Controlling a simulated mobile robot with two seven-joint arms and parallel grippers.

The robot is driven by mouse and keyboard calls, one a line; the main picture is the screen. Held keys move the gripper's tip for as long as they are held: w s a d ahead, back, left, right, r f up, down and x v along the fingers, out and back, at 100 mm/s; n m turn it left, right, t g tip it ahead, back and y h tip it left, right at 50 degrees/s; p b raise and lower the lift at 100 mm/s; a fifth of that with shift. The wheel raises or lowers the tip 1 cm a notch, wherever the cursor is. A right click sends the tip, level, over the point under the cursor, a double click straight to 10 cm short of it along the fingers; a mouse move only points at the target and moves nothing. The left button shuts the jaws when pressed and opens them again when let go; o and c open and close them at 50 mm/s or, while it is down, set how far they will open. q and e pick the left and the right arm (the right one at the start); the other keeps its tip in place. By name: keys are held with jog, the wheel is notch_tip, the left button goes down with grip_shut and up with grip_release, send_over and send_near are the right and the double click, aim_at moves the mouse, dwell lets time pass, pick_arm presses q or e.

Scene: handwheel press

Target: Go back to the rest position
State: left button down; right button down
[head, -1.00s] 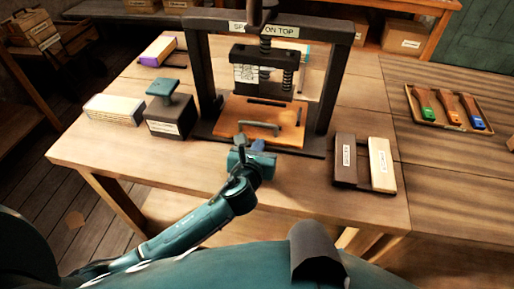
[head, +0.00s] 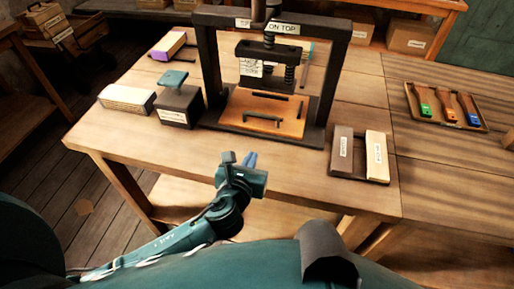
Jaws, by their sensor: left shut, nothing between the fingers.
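My left gripper (head: 240,158) is shut and empty. It shows over the front edge of the table, in front of the press and apart from it. The press (head: 333,75) has a dark frame with a label on its top beam and a dark pressing block under a screw. An orange-brown board (head: 290,120) with a dark bar handle at its front lies in the press. My right gripper is not in view.
A tray of brushes (head: 446,108) is at far right.

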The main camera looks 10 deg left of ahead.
pick_arm(q)
jog(key=v, duration=0.3)
jog(key=shift+s+r, duration=0.1)
jog(key=shift+s, duration=0.1)
jog(key=shift+s+a+n, duration=0.2)
jog(key=shift+n, duration=0.5)
jog(key=s+a+f+n+g, duration=0.2)
jog(key=s+a+n+g, duration=0.3)
jog(key=s+n, duration=0.85)
jog(key=s+a+f+n+g, duration=0.1)
jog(key=s+a+n+g, duration=0.4)
jog(key=n, duration=1.5)
jog(key=w+d+f+m+t+h, duration=0.1)
jog(key=w+d+f+t+h, duration=0.1)
jog(key=w+d+f+t, duration=0.3)
jog(key=shift+d+f+t, duration=0.4)
jog(key=shift+d+f, duration=0.4)
jog(key=shift+f, duration=1.2)
jog(key=shift+w, duration=0.1)
